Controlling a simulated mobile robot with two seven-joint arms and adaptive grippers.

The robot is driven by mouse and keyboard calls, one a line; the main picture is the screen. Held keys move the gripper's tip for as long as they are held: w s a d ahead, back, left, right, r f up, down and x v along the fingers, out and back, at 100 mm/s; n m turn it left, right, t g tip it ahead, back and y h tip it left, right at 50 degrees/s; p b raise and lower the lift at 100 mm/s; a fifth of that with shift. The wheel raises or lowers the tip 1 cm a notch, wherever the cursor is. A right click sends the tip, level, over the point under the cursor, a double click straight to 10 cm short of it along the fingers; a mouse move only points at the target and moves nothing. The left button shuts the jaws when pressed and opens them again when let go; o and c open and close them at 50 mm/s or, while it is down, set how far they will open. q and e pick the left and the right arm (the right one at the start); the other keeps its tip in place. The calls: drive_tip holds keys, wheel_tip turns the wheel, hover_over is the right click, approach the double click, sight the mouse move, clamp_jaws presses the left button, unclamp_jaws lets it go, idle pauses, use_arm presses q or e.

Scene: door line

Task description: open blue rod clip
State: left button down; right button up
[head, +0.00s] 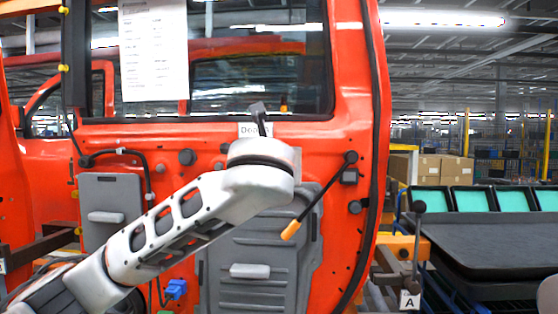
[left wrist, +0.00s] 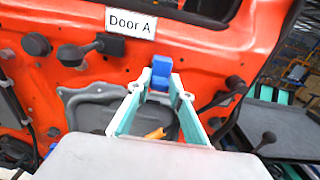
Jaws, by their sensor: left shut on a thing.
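In the left wrist view, the blue rod clip (left wrist: 160,72) is a small blue block on the orange door panel (left wrist: 185,45), below and to the right of the "Door A" label (left wrist: 130,22). My left gripper (left wrist: 161,84) has its two teal-lined fingers converging on it, shut on the clip. In the head view, my left arm reaches across the door and its wrist hides the fingers and the clip. My right gripper is in neither view.
A blue connector (head: 176,288) sits low on the door. A black-knobbed lever (head: 418,207) and a dark table (head: 480,245) stand to the right, with teal bins (head: 473,198) behind.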

use_arm(q)
drive_tip(key=shift+s+r+g, duration=0.1)
drive_tip(key=shift+r+g, duration=0.5)
drive_tip(key=shift+g, duration=0.55)
drive_tip(key=shift+r+g, duration=0.6)
drive_tip(key=shift+g, duration=0.5)
drive_tip(key=shift+s+r+g, duration=0.1)
drive_tip(key=shift+r+g, duration=0.5)
drive_tip(key=shift+g, duration=0.55)
drive_tip(key=c, duration=1.8)
unclamp_jaws()
drive_tip(key=shift+v, duration=6)
drive_tip(key=shift+w, duration=0.1)
